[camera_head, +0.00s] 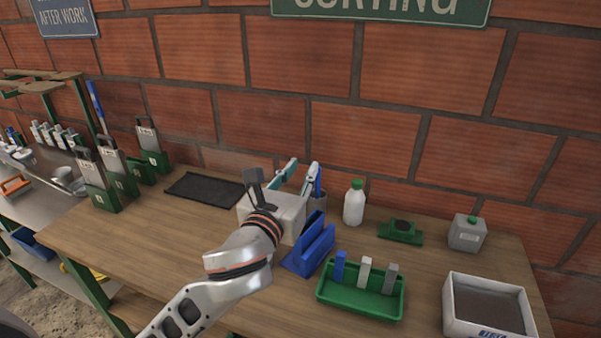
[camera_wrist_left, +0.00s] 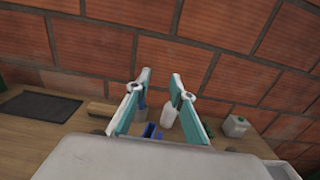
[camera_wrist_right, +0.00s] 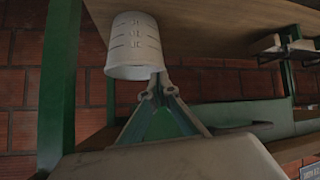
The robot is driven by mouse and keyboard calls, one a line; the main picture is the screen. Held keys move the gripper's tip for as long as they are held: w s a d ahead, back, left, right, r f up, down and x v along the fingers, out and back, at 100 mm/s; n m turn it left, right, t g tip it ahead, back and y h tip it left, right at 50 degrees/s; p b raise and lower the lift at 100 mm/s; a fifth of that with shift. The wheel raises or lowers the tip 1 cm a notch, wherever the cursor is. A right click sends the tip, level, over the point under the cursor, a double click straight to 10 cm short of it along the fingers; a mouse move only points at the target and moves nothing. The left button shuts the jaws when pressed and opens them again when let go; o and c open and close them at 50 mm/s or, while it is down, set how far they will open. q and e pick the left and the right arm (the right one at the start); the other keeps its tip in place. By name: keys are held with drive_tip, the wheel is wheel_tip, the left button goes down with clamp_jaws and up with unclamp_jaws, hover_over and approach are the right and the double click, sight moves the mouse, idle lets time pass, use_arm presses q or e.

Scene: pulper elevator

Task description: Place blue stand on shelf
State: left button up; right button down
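The blue stand (camera_head: 311,246), a slotted block with raised walls, stands on the wooden workbench, left of the green rack. In the left wrist view part of the blue stand (camera_wrist_left: 151,131) shows low between the fingers. My left gripper (camera_head: 299,178) is open and empty, its fingers pointing toward the wall, above and behind the stand. It also shows open in the left wrist view (camera_wrist_left: 161,84). My right gripper (camera_wrist_right: 160,83) shows only in the right wrist view, its tips together beside a white graduated cup (camera_wrist_right: 134,46). A wooden shelf (camera_head: 45,76) stands at the far left.
The green rack (camera_head: 360,301) holds blue, white and grey pieces. A white bottle (camera_head: 354,203), a grey canister (camera_head: 467,233) and a white box (camera_head: 489,306) stand on the right. A black mat (camera_head: 204,189) lies behind. The bench's left front (camera_head: 140,245) is clear.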

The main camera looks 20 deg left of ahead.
use_arm(q)
drive_tip(key=o, duration=1.4)
